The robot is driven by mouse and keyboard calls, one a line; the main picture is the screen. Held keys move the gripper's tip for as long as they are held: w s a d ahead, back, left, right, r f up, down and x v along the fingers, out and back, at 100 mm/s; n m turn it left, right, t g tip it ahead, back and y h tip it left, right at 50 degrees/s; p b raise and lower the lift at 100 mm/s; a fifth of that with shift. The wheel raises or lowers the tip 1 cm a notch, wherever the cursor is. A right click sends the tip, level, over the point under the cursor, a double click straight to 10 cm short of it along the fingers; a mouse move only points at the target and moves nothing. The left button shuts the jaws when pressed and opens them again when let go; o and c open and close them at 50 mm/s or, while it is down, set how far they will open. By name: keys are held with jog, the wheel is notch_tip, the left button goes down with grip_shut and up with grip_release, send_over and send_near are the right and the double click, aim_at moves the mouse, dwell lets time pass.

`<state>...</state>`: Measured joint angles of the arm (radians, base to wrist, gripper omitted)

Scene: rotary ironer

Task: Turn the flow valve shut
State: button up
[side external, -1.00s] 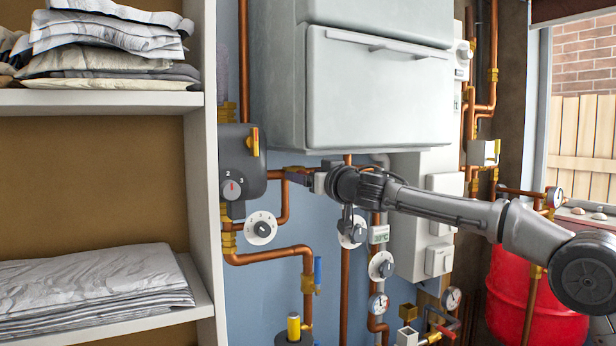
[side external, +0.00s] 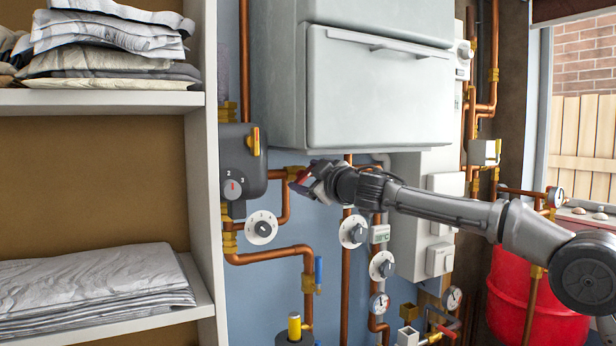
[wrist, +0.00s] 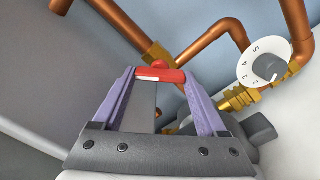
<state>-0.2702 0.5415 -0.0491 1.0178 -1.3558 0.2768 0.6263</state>
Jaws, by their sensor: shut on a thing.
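The valve has a red lever handle (side external: 302,177) and a brass body (side external: 293,172) on the copper pipe below the large grey cabinet. No label saying flow can be read on it. In the wrist view the red handle (wrist: 160,76) spans between the tips of my two purple fingers. My gripper (side external: 303,182) is shut on this handle, which also shows at the fingertips in the wrist view (wrist: 160,77). Part of the valve body is hidden behind the fingers, so the handle's exact angle to the pipe is hard to tell.
A round white dial with a dark knob (side external: 262,228) is below left, and another (side external: 353,231) is below my wrist. The grey cabinet (side external: 375,95) hangs close above my gripper.

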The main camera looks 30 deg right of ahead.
jog(key=n, duration=0.4)
jog(key=shift+a+n, duration=0.1)
jog(key=shift+n, duration=0.2)
jog(key=shift+f+n, duration=0.15)
jog(key=shift+n, duration=2.45)
jog(key=o, duration=1.3)
